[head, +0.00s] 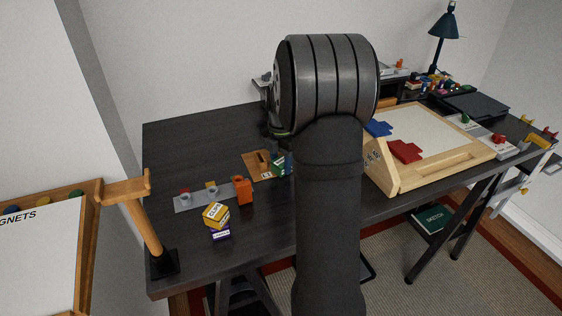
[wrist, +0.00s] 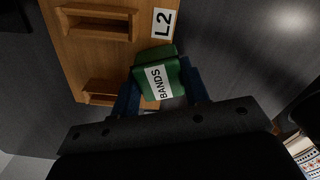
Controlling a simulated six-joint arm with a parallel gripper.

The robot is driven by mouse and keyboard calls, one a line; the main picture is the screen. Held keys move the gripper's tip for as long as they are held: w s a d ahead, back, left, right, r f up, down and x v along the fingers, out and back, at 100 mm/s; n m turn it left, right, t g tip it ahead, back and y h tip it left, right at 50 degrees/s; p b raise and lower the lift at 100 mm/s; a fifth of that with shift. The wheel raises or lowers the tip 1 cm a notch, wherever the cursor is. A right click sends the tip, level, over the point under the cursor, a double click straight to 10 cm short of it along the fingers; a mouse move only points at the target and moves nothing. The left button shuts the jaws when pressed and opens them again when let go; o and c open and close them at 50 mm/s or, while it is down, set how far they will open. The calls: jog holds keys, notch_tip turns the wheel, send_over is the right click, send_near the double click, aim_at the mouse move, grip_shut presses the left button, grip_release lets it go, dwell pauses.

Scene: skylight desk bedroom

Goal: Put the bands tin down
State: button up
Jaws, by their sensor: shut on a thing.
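The green bands tin (wrist: 165,72) sits between the two blue fingers of my gripper (wrist: 160,80) in the wrist view. Its white BANDS label faces the camera. My gripper is shut on it. The tin is over the lower right edge of a wooden board (wrist: 62,42) marked L2, beside two raised wooden ledges. I cannot tell whether the tin touches the board. In the head view the tin (head: 277,169) shows at the right end of the board (head: 249,155), partly behind my arm, which hides most of the gripper.
A wooden easel box (head: 450,165) stands right of my arm. The desk's back left is clear.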

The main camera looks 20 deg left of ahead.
jog(key=shift+f, duration=0.15)
jog(key=o, duration=1)
notch_tip(320, 180, up, 12)
jog(key=shift+r, duration=0.2)
jog(key=shift+f, duration=4.15)
